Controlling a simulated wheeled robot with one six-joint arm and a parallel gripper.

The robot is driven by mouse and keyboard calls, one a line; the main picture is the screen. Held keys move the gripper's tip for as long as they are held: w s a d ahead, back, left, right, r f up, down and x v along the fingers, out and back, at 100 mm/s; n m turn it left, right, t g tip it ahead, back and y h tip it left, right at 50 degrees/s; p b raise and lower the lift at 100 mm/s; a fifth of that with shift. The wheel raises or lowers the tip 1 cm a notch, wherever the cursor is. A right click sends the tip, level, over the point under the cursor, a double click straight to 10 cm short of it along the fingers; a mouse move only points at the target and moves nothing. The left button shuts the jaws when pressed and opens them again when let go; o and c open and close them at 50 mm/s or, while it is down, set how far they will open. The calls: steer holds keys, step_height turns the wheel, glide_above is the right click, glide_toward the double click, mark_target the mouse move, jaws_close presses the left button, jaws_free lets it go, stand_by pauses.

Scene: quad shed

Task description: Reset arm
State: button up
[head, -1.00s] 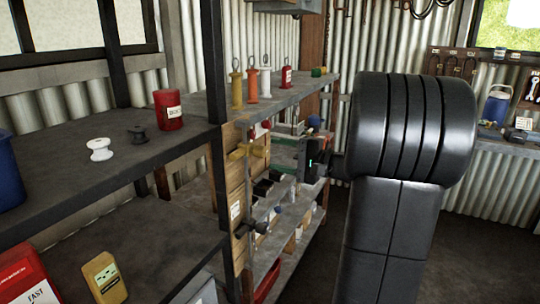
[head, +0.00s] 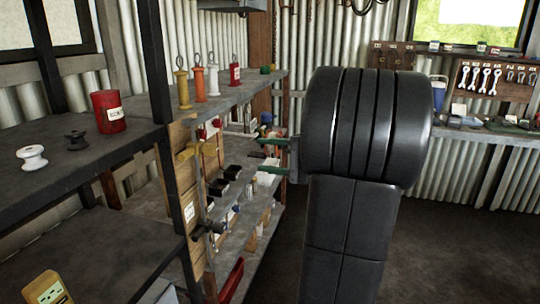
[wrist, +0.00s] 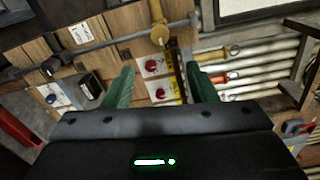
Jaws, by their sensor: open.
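My gripper (head: 272,156) shows left of my big black arm joint in the head view, its green fingers pointing left toward the shelf unit. In the wrist view my gripper (wrist: 162,88) is open, with the two green fingers wide apart and nothing between them. Beyond the fingers is a wooden panel (wrist: 118,22) with red knobs (wrist: 152,65) on white plates. The fingers appear apart from the panel, but the exact distance is hard to judge. My arm hides part of the shelf's right end in the head view.
Dark shelves (head: 120,245) fill the left, holding a red can (head: 108,112), a white spool (head: 32,158) and a black spool (head: 76,140). A workbench (head: 480,135) with a wrench board (head: 492,80) stands at the back right. The floor (head: 440,245) at right is clear.

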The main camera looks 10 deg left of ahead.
mark_target(216, 150)
steer(key=shift+a, duration=0.15)
steer(key=a, duration=0.4)
steer(key=a+p, duration=0.1)
steer(key=a, duration=0.4)
steer(key=w+a, duration=0.1)
steer(key=a, duration=0.3)
steer(key=shift+a+f+p, duration=0.2)
steer(key=shift+a+p, duration=0.1)
steer(key=shift+p, duration=0.05)
steer(key=shift+d, duration=0.1)
